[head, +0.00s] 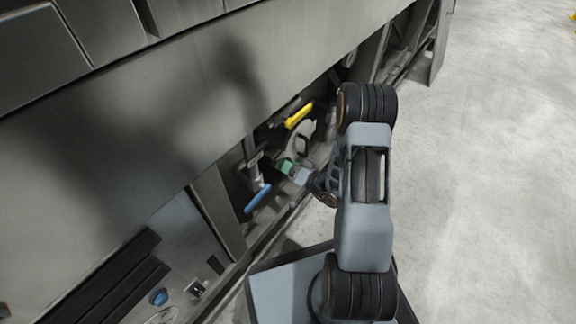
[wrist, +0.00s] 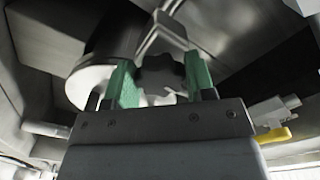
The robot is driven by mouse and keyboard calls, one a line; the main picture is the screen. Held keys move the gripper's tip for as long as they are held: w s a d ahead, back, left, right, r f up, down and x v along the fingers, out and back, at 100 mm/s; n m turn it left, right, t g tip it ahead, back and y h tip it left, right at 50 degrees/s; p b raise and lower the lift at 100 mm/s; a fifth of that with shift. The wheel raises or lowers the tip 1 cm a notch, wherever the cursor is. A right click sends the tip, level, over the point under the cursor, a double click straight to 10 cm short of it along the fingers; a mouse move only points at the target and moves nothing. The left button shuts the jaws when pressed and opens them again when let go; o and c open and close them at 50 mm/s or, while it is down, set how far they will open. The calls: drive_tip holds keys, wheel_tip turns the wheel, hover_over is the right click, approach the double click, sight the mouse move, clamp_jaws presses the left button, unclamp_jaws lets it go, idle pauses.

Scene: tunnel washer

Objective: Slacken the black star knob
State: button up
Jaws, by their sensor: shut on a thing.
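The black star knob (wrist: 160,75) shows in the wrist view as a dark lobed disc between the two green fingers. My gripper (wrist: 160,82) is shut on it, one finger on each side. A large pale cylinder (wrist: 90,82) lies just behind and to the left of the knob. In the head view my gripper (head: 285,166) reaches into the recess under the machine's long panel. The knob cannot be made out there.
A yellow handle (head: 298,115) and a blue handle (head: 257,198) flank my gripper in the recess. The yellow one also shows at the lower right in the wrist view (wrist: 272,136). A metal panel (head: 190,90) overhangs the recess. The floor (head: 490,170) at right is clear.

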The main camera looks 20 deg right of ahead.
drive_tip(key=shift+w+n, duration=0.1)
drive_tip(key=shift+n, duration=0.5)
drive_tip(key=shift+d, duration=0.1)
drive_tip(key=o, duration=0.9)
drive_tip(key=p+v, duration=0.3)
drive_tip(key=v, duration=1)
drive_tip(key=shift+s+d, duration=0.15)
drive_tip(key=shift+s, duration=0.2)
